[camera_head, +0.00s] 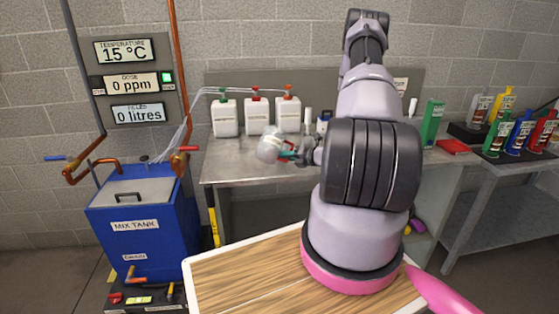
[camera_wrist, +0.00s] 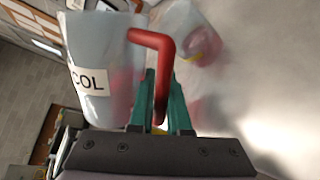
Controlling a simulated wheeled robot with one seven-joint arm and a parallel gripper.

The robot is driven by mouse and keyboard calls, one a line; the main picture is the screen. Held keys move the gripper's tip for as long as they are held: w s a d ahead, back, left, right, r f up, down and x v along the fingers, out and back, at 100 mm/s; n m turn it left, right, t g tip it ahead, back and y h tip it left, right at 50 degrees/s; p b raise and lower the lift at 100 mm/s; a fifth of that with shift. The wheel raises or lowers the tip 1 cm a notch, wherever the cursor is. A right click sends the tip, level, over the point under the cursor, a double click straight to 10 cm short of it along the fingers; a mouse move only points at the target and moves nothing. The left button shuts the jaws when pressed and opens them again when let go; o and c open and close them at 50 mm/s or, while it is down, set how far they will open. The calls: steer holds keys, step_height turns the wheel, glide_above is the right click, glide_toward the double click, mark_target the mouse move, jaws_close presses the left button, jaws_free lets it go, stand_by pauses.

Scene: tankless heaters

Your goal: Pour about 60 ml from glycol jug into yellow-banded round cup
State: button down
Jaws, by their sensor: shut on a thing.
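The glycol jug (camera_head: 270,147) is a translucent vessel with a red handle, held over the left part of the metal bench. In the wrist view the jug (camera_wrist: 98,75) shows a white label ending in "COL" and a pinkish tint at its lower right. My gripper (camera_head: 292,155) is shut on the red handle; its green fingers (camera_wrist: 162,105) close around it. The jug looks tilted in the head view. In the wrist view a clear round cup (camera_wrist: 182,22) with yellow on its band and pinkish contents stands beyond the handle, apart from the jug. I cannot make the cup out in the head view.
Three white canisters (camera_head: 256,115) with tubes stand at the bench's back, behind the jug. A blue mix tank (camera_head: 140,222) is at left. Coloured bottles (camera_head: 520,135) stand far right.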

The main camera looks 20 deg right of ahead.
steer(key=shift+w+d+n+b, duration=0.15)
steer(key=shift+w+n+b, duration=0.05)
steer(key=shift+n+b, duration=0.15)
steer(key=shift+w+d+r+n+t+b, duration=0.1)
steer(key=shift+r+n+t+b, duration=0.1)
steer(key=shift+r, duration=0.7)
steer(key=shift+w+d+r+n+t+b, duration=0.1)
steer(key=shift+r+t+b, duration=0.1)
steer(key=shift+r, duration=0.7)
